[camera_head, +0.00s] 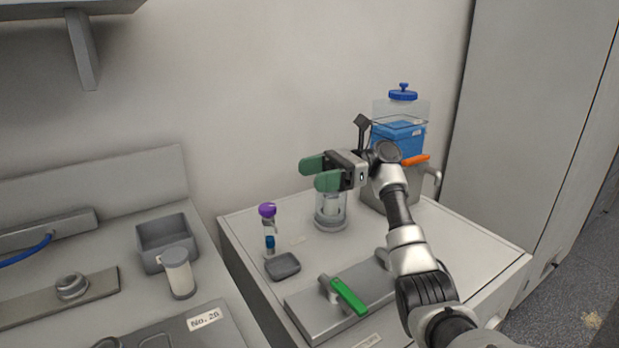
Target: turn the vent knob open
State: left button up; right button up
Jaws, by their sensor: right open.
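My right gripper (319,172) is open, with two green fingertips pointing left. It is empty in the air above a clear glass jar (331,212) on the white cabinet top. No part is plainly marked as the vent knob. A green lever handle (348,296) sits on a grey plate (311,312) in front, below and apart from my gripper. My arm hides part of that container and of the plate. My left gripper is out of view.
A gap separates bench and cabinet. A shelf (60,10) overhangs upper left.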

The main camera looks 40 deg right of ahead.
aim_at(267, 206)
jog(key=w+a+f+m+t+h+p, duration=0.2)
jog(key=w+a+f+m+t+p, duration=0.3)
jog(key=t+p, duration=0.35)
jog(key=s+d+f+m+t+h+p, duration=0.2)
jog(key=s+f+m+t+h+p, duration=0.3)
jog(key=m+h+p, duration=0.3)
jog(key=shift+n+h, duration=0.6)
jog(key=shift+h, duration=0.1)
jog(key=x, duration=1)
jog(key=shift+w+a+f+b, duration=0.1)
jog(key=shift+w+f+b, duration=0.1)
jog(key=shift+b, duration=0.15)
jog(key=c, duration=0.9)
jog(key=n+g+y+b, duration=0.1)
jog(key=y, duration=0.1)
jog(key=n+g+y+b, duration=0.1)
jog(key=b, duration=0.1)
jog(key=shift+f+n+y, duration=0.2)
jog(key=shift+n+y, duration=0.2)
jog(key=shift+c, duration=0.2)
jog(key=shift+r+n+g+y+b, duration=0.15)
jog(key=shift+n+g+y+b, duration=0.4)
jog(key=shift+n+g+y, duration=0.35)
jog(key=shift+s, duration=0.1)
